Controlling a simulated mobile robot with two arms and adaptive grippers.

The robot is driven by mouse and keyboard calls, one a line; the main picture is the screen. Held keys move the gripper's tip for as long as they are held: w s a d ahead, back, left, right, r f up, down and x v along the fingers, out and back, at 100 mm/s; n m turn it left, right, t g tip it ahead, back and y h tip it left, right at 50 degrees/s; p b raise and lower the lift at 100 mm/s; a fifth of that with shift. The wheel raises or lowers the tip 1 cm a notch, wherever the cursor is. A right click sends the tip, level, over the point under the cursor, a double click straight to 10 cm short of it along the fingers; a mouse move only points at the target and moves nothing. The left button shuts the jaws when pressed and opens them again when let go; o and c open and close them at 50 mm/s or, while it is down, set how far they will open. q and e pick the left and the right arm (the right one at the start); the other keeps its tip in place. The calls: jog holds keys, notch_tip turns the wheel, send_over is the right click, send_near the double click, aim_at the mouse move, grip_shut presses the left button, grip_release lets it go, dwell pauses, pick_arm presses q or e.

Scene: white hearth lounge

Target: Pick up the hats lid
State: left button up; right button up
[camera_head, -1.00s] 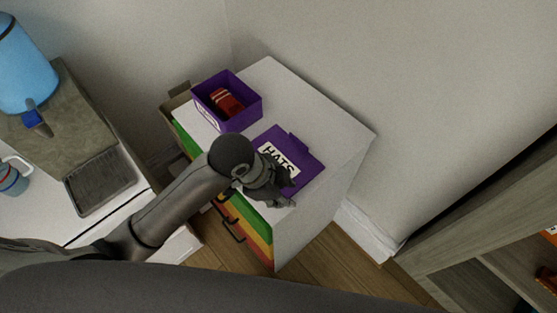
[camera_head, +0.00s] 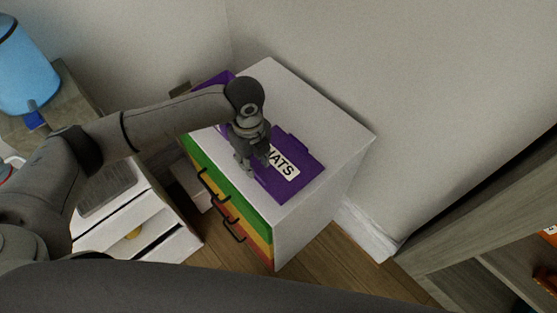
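The hats lid (camera_head: 300,172) is a flat purple panel with a white label, of which "ATS" shows. It lies on the white top of a small drawer cabinet (camera_head: 318,122). My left gripper (camera_head: 252,168) is over the lid's left edge, pointing down, and covers part of the label. I cannot tell if it touches the lid or whether its fingers are apart. The purple box (camera_head: 213,82) behind my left arm is mostly hidden. My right gripper is not in view.
The cabinet has green, yellow, orange and red drawer fronts with dark handles (camera_head: 233,232). A blue water container (camera_head: 24,68) stands at the far left. A white drawer unit (camera_head: 150,228) is at the left. A wooden shelf (camera_head: 470,235) stands at the right. Bare floor lies between.

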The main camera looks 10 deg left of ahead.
aim_at(257, 172)
pick_arm(q)
notch_tip(257, 172, down, 3)
jog(key=shift+w+r+p, duration=0.15)
jog(key=shift+p, duration=0.25)
jog(key=f, duration=0.1)
jog(key=f+p, duration=0.1)
jog(key=f, duration=0.1)
jog(key=shift+w+d+f, duration=0.1)
jog(key=shift+w, duration=0.2)
jog(key=shift+f, duration=0.6)
grip_shut()
